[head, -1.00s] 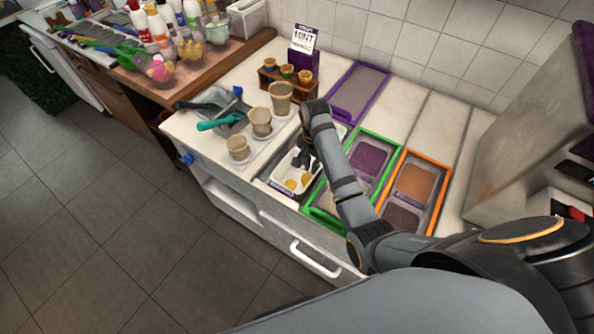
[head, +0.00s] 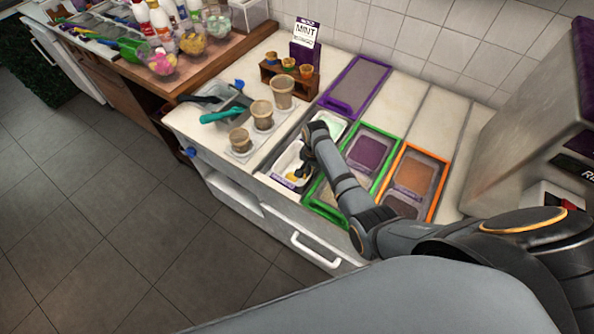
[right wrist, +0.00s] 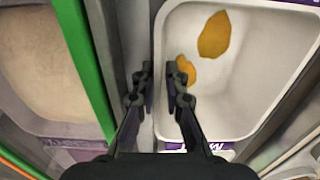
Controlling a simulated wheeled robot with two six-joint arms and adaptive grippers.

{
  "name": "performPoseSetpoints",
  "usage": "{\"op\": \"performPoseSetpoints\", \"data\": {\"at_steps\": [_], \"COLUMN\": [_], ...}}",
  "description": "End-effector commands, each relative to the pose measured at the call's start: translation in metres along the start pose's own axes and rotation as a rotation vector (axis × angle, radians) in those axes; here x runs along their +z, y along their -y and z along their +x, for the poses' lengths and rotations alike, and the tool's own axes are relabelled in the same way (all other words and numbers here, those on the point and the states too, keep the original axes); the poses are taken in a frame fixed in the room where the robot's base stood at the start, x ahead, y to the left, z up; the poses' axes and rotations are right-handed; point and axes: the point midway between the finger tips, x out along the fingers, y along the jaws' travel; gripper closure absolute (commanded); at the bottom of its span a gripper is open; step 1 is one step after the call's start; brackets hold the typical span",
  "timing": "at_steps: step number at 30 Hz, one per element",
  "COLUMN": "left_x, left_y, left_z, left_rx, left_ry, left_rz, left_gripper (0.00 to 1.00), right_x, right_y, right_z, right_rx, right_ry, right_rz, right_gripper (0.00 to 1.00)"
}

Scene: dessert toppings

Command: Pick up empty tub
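The white tub (head: 286,162) sits in the counter well left of the green-framed section. In the right wrist view, the tub (right wrist: 225,95) holds only a couple of orange-yellow scraps on its floor. My right gripper (head: 303,174) reaches down at the tub's right side in the head view. In the right wrist view its fingers (right wrist: 160,78) stand close together on either side of the tub's left wall, one inside and one outside. I cannot tell whether they press on the wall. My left gripper is not in view.
A green-framed section (head: 322,213) and an orange-framed section (head: 437,193) lie to the right. Cups (head: 262,114) stand on the counter to the left. A purple tray (head: 346,107) lies behind. A large machine (head: 535,130) stands at far right.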

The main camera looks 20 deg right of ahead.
Motion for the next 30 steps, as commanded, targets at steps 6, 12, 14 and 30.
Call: {"op": "performPoseSetpoints", "data": {"at_steps": [6, 12, 14, 30], "left_x": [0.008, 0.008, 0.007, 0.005], "left_y": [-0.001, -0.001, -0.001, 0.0], "left_z": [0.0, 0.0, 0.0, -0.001], "left_rx": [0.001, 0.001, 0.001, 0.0], "left_ry": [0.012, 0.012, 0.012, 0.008], "left_rz": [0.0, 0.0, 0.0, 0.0], "left_gripper": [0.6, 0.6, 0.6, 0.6], "right_x": [0.0, 0.0, 0.0, 0.0], "right_y": [0.001, 0.001, 0.001, 0.0], "right_z": [0.003, 0.003, 0.003, -0.013], "right_rx": [-0.002, -0.002, -0.001, 0.0], "right_ry": [-0.001, -0.001, 0.0, -0.002], "right_rz": [0.0, 0.0, 0.0, 0.0], "right_gripper": [0.88, 1.0, 1.0, 1.0]}}
